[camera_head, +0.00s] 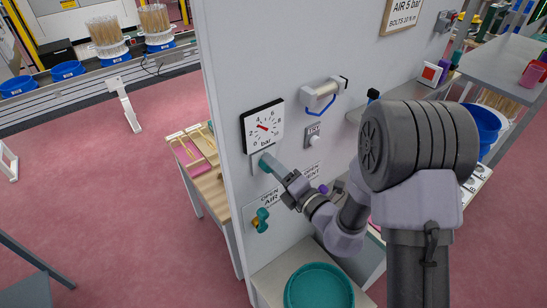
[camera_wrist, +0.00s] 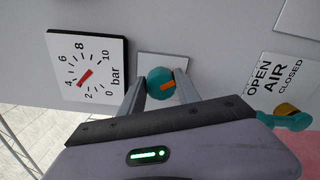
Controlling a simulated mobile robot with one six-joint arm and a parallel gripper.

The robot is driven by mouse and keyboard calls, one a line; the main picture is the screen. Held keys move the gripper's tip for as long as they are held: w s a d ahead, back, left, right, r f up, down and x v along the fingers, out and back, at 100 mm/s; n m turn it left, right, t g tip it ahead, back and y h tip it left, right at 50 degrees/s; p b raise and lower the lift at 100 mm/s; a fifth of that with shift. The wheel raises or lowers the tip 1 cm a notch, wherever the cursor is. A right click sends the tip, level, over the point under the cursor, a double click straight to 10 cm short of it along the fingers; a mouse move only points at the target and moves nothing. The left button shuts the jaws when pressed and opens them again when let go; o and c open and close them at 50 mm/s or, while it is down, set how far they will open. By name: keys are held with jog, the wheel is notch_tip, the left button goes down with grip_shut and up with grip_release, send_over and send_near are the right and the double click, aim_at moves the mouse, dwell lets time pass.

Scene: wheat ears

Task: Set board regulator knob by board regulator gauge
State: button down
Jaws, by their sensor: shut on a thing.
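The white square board regulator gauge (camera_head: 263,126) is on the grey board, with a scale from 0 to 10 bar. In the wrist view the gauge (camera_wrist: 86,68) has its red needle between 2 and 4. The round teal regulator knob (camera_wrist: 160,80) with an orange mark sits on a pale plate beside the gauge. In the head view the knob (camera_head: 268,161) is just below the gauge. My gripper (camera_wrist: 158,88) is shut on the knob, one finger on each side. The gripper body hides the knob's near part in the head view.
A sign (camera_head: 405,14) reads "AIR 5 bar". A teal valve handle (camera_head: 261,220) is below the knob, beside an "OPEN AIR" label. A TRY button (camera_head: 313,136) and a cylinder (camera_head: 322,94) are to the right. A teal bowl (camera_head: 319,286) stands below.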

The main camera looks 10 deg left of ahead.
jog(key=shift+m+p, duration=1.15)
jog(key=shift+m, duration=0.15)
jog(key=shift+f+m, duration=0.1)
jog(key=shift+m, duration=0.2)
jog(key=c, duration=0.9)
grip_release()
jog(key=p+v, duration=0.2)
jog(key=v, duration=1.5)
jog(key=shift+s+d+p, duration=0.15)
jog(key=shift+p, duration=0.25)
